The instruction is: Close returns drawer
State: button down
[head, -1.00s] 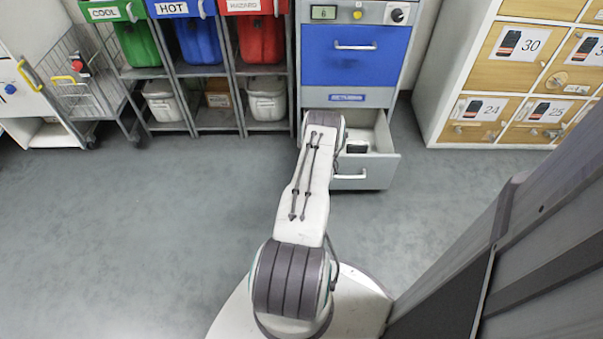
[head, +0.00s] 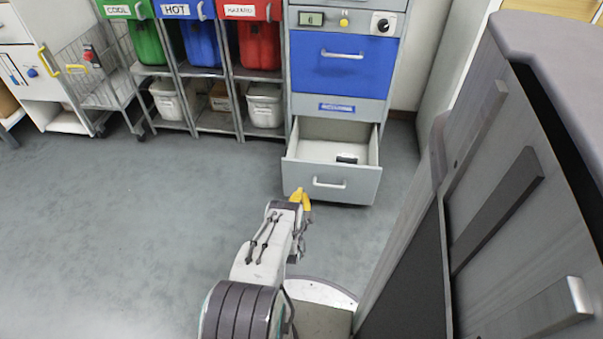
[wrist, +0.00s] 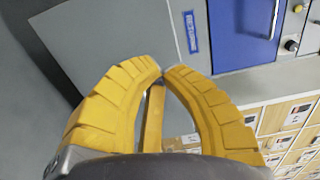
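The returns drawer (head: 348,186) is the grey bottom drawer of the cabinet, and it stands pulled well out. Its front has a pale bar handle (head: 329,183), and a small dark item (head: 346,160) lies inside. A blue label (head: 346,107) sits above the opening; it also shows in the wrist view (wrist: 190,32). My gripper (head: 299,194) is low, near the left end of the drawer front; I cannot tell if it touches. In the wrist view, the yellow fingertips (wrist: 163,71) come together with nothing visible between them. The handle cannot be made out there.
A blue drawer (head: 344,62) above is shut. Shelves with a red container (head: 259,56) and grey-white bins (head: 263,104) stand left of the cabinet. A wire cart (head: 92,75) is farther left. A large grey body (head: 480,180) fills the right side. The floor at left is clear.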

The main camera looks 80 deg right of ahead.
jog(key=b, duration=0.7)
send_near(305, 166)
jog(key=d, duration=0.4)
jog(key=d+b, duration=0.2)
jog(key=shift+w+f+b, duration=0.2)
jog(key=shift+f+b, duration=0.15)
jog(key=shift+b, duration=0.05)
jog(key=shift+d+r+b, duration=0.2)
jog(key=shift+d+b, duration=0.45)
jog(key=shift+d, duration=0.45)
jog(key=shift+d+r, duration=0.1)
